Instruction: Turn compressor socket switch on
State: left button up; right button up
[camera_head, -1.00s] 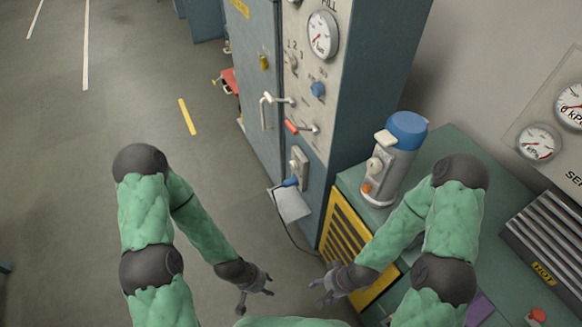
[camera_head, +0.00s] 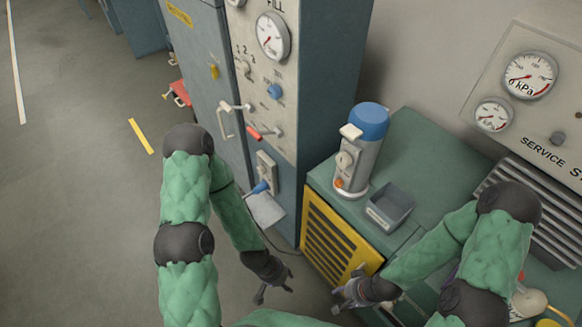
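A socket box (camera_head: 267,166) is on the lower front of the tall grey-blue cabinet, with a blue plug (camera_head: 260,188) at its lower end. The box is small here, and I cannot tell the position of any switch on it. My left gripper (camera_head: 275,291) is open and empty, low over the floor, below and apart from the socket. My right gripper (camera_head: 340,298) is open and empty in front of the yellow grille, also apart from the socket.
The cabinet panel carries a gauge (camera_head: 273,36), a blue knob (camera_head: 274,91) and a red-handled lever (camera_head: 262,132). A blue-topped canister (camera_head: 361,150) and grey tray (camera_head: 390,206) stand on the green bench (camera_head: 425,160) beside the yellow grille (camera_head: 335,245).

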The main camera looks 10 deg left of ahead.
aim_at(261, 169)
jog(key=i+j+z, duration=0.15)
jog(key=j+z, duration=0.25)
jog(key=j, duration=0.2)
jog(key=j+z, duration=0.35)
jog(key=j, duration=0.3)
jog(key=j+z, duration=0.4)
jog(key=j, duration=0.9)
jog(key=k+j+z, duration=0.1)
jog(key=j, duration=1.15)
jog(key=k+j, duration=0.15)
jog(key=j, duration=0.5)
jog(key=j+z, duration=0.1)
jog(key=j, duration=0.55)
